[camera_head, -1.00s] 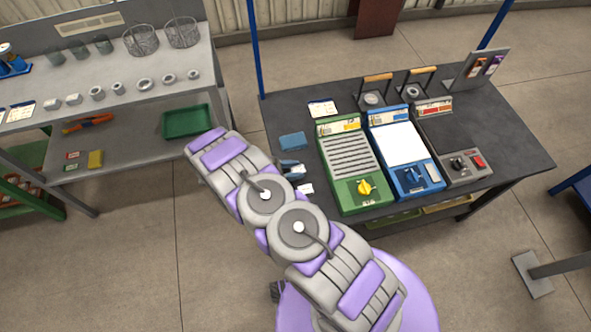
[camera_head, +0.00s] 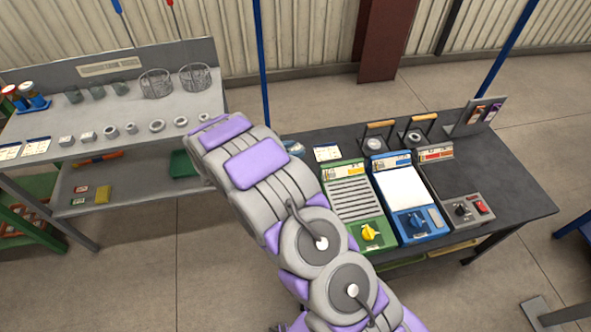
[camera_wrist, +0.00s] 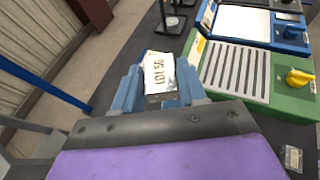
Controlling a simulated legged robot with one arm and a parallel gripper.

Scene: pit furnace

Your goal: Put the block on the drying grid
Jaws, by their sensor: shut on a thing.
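In the wrist view my gripper (camera_wrist: 158,92) has two blue fingers shut on a small grey block (camera_wrist: 160,98). The fingers hide the block's sides. Just past it is a white card marked LOT 50 (camera_wrist: 159,70). The drying grid (camera_wrist: 235,68) is the ribbed white top of a green unit, to the right of my gripper and apart from it. In the head view the drying grid (camera_head: 352,202) stands on the dark table, left of the blue unit. There my arm covers most or all of my gripper and the block.
The blue unit (camera_head: 408,205) and a grey control box (camera_head: 464,209) stand right of the grid. Two wooden-handled stands (camera_head: 378,137) (camera_head: 416,134) are behind. A blue post (camera_head: 260,60) rises at the table's left corner. A grey bench (camera_head: 105,125) with rings and baskets is left.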

